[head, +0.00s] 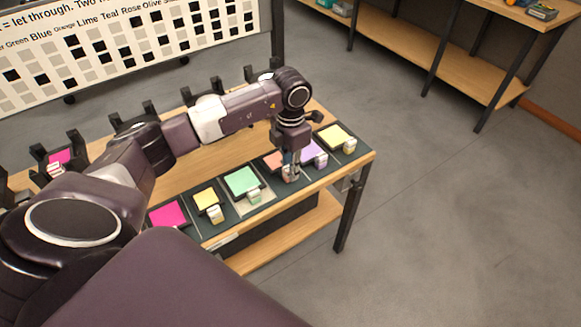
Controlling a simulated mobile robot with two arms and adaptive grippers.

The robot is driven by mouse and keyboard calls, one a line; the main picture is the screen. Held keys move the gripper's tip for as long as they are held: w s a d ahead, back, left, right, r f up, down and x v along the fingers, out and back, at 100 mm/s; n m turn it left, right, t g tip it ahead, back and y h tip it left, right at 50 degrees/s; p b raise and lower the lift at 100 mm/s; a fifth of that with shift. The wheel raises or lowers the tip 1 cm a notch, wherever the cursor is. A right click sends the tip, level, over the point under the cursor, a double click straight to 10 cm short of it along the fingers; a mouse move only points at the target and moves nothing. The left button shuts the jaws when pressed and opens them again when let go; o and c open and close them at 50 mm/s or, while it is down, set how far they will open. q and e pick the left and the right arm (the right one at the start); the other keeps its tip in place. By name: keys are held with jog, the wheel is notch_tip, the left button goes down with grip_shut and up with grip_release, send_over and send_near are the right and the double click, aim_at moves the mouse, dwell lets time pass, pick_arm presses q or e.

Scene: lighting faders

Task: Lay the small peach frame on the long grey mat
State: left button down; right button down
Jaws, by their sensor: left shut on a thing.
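The small peach frame (271,160) is in the row of coloured frames along the table's front edge, between a green frame and a purple one. My left gripper (290,171) points down at its near right side and is shut on the peach frame, at its small handle. The gripper and wrist hide part of it, and I cannot tell whether it is clear of the surface. A paler grey mat (261,209) shows under the green frame, among darker strips; I cannot tell for sure whether it is the long grey mat. My right gripper is out of view.
The green frame (242,181) and purple frame (313,152) stand close on either side. Yellow frames (205,198) (333,135) and a magenta one (167,214) lie further along. Black upright holders (147,108) line the table's back. A swatch board (120,50) stands behind.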

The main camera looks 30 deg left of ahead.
pick_arm(q)
jog(key=shift+f+b, duration=0.5)
jog(key=shift+f, duration=0.3)
jog(key=c, duration=1.7)
grip_release()
jog(key=shift+c, duration=0.2)
jog(key=shift+r, duration=0.15)
notch_tip(320, 180, up, 12)
jog(key=shift+f, duration=0.15)
notch_tip(320, 180, up, 7)
jog(key=p, duration=0.5)
